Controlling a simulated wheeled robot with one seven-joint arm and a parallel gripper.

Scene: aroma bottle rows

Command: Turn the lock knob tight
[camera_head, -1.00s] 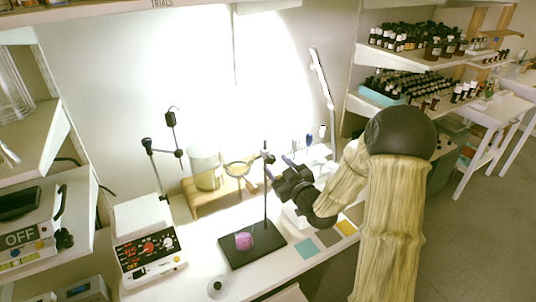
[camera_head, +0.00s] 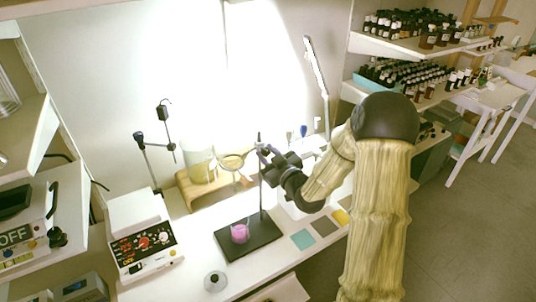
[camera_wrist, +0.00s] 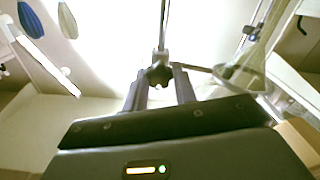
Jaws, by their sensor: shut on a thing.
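The lock knob (camera_wrist: 159,75) is a small dark lobed knob on the upright metal rod, in the middle of the wrist view. My gripper (camera_wrist: 158,82) has its two dark fingers on either side of the knob and is shut on it. In the head view my gripper (camera_head: 265,160) reaches in from the right to the upper part of the stand's rod (camera_head: 261,190). The knob is hidden there behind the gripper. The rod rises from a black stand base (camera_head: 262,238). A ring holder (camera_head: 232,161) extends left from the rod.
A hotplate-like device (camera_head: 145,250) is at left, a glass vessel (camera_head: 200,166) on a wooden stand behind. Coloured squares (camera_head: 303,239) lie right of the base. Bottle shelves (camera_head: 410,48) are at back right.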

